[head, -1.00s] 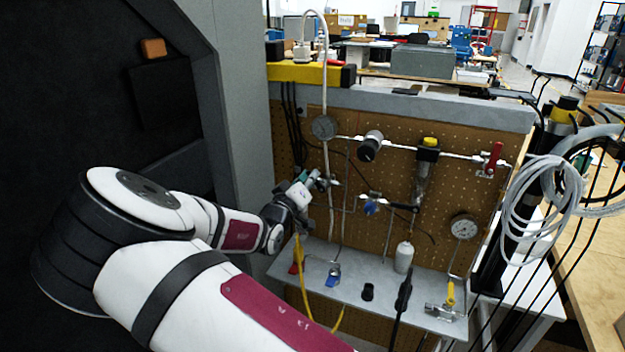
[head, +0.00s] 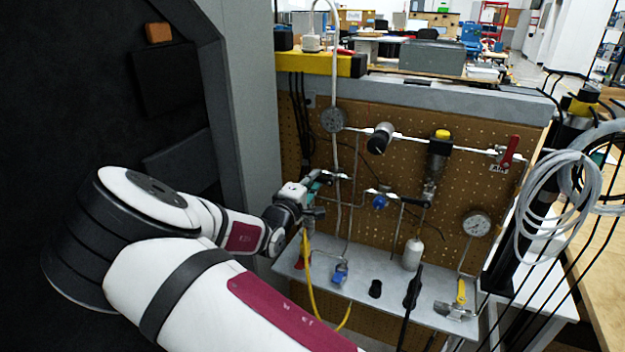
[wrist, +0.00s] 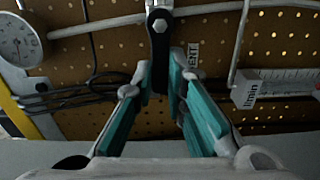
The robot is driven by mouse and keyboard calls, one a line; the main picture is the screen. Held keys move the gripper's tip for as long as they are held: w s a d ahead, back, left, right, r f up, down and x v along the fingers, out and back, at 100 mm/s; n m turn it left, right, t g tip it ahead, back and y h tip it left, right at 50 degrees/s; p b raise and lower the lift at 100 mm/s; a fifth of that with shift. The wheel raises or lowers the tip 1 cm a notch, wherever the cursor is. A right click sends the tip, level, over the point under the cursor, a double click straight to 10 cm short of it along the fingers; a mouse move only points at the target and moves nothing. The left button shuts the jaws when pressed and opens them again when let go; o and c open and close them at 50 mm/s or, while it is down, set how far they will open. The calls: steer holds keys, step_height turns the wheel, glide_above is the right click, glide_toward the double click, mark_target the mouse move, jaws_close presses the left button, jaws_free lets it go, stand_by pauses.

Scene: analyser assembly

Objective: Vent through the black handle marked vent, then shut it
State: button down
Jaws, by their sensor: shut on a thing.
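In the wrist view the black handle (wrist: 159,22) hangs from a pivot on a metal pipe and runs down the picture, across the pipe's line. A white label (wrist: 194,60) beside it shows "ENT", its first letter hidden by a finger. My gripper (wrist: 162,78) is shut on the black handle, with teal pads on either side of it. In the head view my gripper (head: 318,183) is at the left part of the pegboard panel, beside the pipework. The handle is small and hard to make out there.
The pegboard (head: 290,130) carries a red lever (head: 510,150), a blue knob (head: 379,202) and a dial gauge (head: 476,224). A grey shelf (head: 330,262) lies below. A yellow hose (head: 308,270) hangs near my wrist. Coiled tubing (head: 550,195) is at the right.

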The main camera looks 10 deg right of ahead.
steer(key=shift+f+n, duration=0.2)
steer(key=shift+n, duration=0.2)
steer(key=c, duration=1.6)
jaws_free()
steer(key=v, duration=1.2)
